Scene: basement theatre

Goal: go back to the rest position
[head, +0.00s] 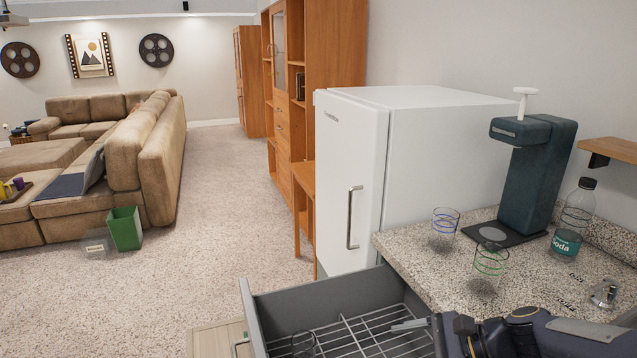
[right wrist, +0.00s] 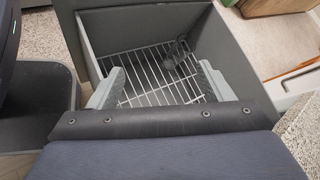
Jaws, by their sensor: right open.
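My right gripper (head: 408,325) reaches in from the lower right of the head view, over the open drawer (head: 270,300). In the right wrist view the right gripper (right wrist: 160,84) has its two fingers wide apart with nothing between them. Below and beyond them is the drawer's wire rack (right wrist: 143,72). A clear glass (head: 304,343) is in the drawer on the rack, apart from the fingers; it also shows in the right wrist view (right wrist: 178,54). My left gripper is not in view.
Two striped glasses, blue (head: 445,222) and green (head: 490,262), stand on the speckled counter (head: 410,250) near a dark green drink machine (head: 535,180) and a soda bottle (head: 572,220). A white fridge (head: 350,180) stands behind the drawer.

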